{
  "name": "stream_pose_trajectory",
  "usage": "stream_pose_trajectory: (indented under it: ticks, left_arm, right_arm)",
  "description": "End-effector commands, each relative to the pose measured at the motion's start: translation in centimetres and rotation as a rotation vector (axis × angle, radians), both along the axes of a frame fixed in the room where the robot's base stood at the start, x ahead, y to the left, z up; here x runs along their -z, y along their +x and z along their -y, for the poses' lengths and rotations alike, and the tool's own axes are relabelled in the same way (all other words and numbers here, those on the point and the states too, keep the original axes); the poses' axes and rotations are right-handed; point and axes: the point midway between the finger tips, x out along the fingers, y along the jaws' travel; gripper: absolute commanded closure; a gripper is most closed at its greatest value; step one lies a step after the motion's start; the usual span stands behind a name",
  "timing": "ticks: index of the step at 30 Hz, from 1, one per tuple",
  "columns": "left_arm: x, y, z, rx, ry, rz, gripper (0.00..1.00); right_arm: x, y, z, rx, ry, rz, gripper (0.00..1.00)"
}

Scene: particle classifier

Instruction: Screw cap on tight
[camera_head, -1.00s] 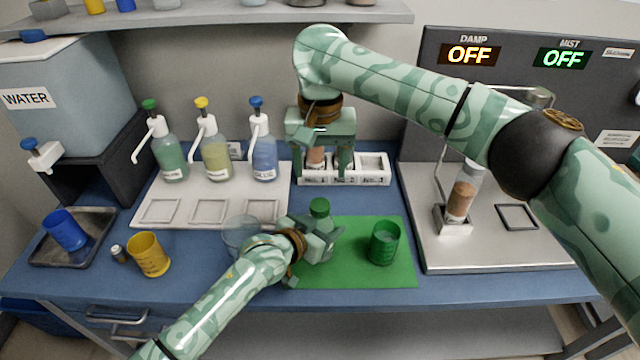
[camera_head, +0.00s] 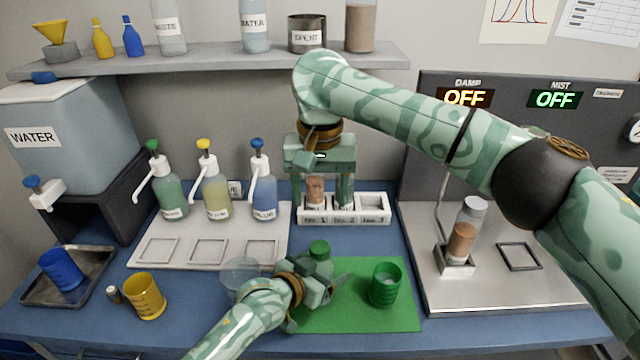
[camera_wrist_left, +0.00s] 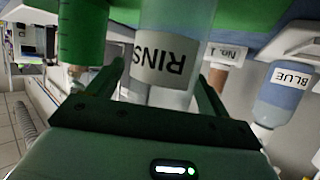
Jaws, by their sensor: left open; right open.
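In the left wrist view the bottle (camera_wrist_left: 165,62), labelled "RINS…", is between the open fingers of my left gripper (camera_wrist_left: 162,85). My right gripper (camera_head: 321,190) is open, pointing down over the white rack (camera_head: 374,216), with a brown-filled vial (camera_head: 314,187) between its fingers.
A green cup (camera_head: 386,285) stands on the mat right of the bottle. A clear dish (camera_head: 241,275) is close behind my left wrist. Three pump bottles stand behind, including a blue one (camera_head: 263,190). A steel platform (camera_head: 500,290) holds a brown-filled vial (camera_head: 461,240).

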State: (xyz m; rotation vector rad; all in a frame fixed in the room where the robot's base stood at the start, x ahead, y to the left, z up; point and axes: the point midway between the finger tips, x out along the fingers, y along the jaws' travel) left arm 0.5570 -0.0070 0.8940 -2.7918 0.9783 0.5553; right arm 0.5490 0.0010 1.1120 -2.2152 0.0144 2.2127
Motion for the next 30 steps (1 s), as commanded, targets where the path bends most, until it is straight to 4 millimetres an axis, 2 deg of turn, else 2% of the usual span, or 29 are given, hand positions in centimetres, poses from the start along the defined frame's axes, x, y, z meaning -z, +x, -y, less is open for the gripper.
stream_pose_trajectory:
  ticks: [5,12,21,30]
  left_arm:
    - [-1.2,-1.6,-1.3,0.000,0.002,0.001,0.21]
    - [-3.5,-5.8,-4.6,0.000,0.003,0.000,0.21]
    - [-5.6,-10.2,-8.2,0.001,0.003,-0.001,0.21]
    - [-6.2,-11.6,-9.3,0.000,0.001,-0.001,0.21]
  right_arm:
    - [-1.7,-0.2,0.0,0.000,0.000,0.008,0.41]
    - [-4.8,-0.5,0.0,0.000,0.000,0.022,0.41]
    - [-7.0,-0.6,0.0,0.000,0.000,0.031,0.41]
    - [-7.4,-0.7,0.0,0.000,0.000,0.032,0.41]
